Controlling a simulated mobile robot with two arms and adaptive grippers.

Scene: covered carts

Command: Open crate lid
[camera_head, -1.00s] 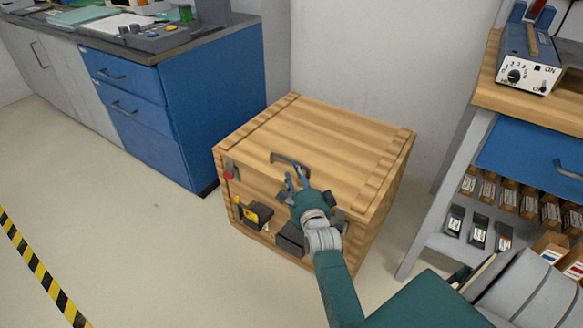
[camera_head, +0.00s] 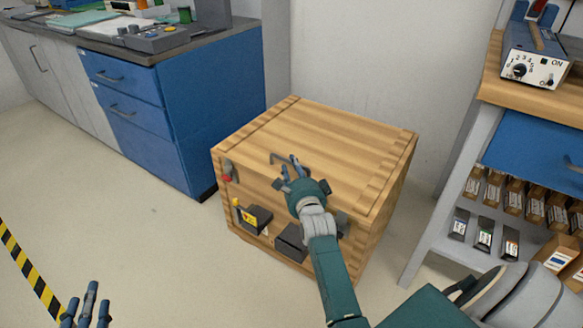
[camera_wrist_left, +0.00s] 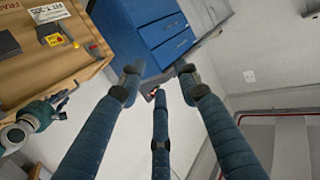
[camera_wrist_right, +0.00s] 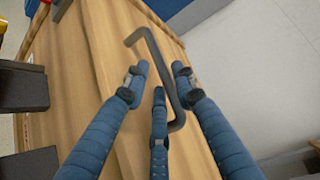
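The wooden crate (camera_head: 370,215) stands on the floor in the middle of the head view. Its lid (camera_head: 320,135) lies flat and closed. A dark bar handle (camera_head: 277,155) sits near the lid's front edge. My right gripper (camera_head: 293,168) is at this handle and hides part of it. In the right wrist view the handle (camera_wrist_right: 150,45) runs between the spread fingers of the gripper (camera_wrist_right: 163,85), which do not close on it. My left gripper (camera_head: 85,302) is at the bottom left, away from the crate, open and empty; its spread fingers also show in the left wrist view (camera_wrist_left: 160,85).
A red-tipped latch (camera_head: 227,172) and dark boxes (camera_head: 292,238) are on the crate's front. A blue drawer cabinet (camera_head: 210,110) stands behind left, a wooden-topped bench (camera_head: 500,92) at right. Floor (camera_head: 130,220) left of the crate is clear.

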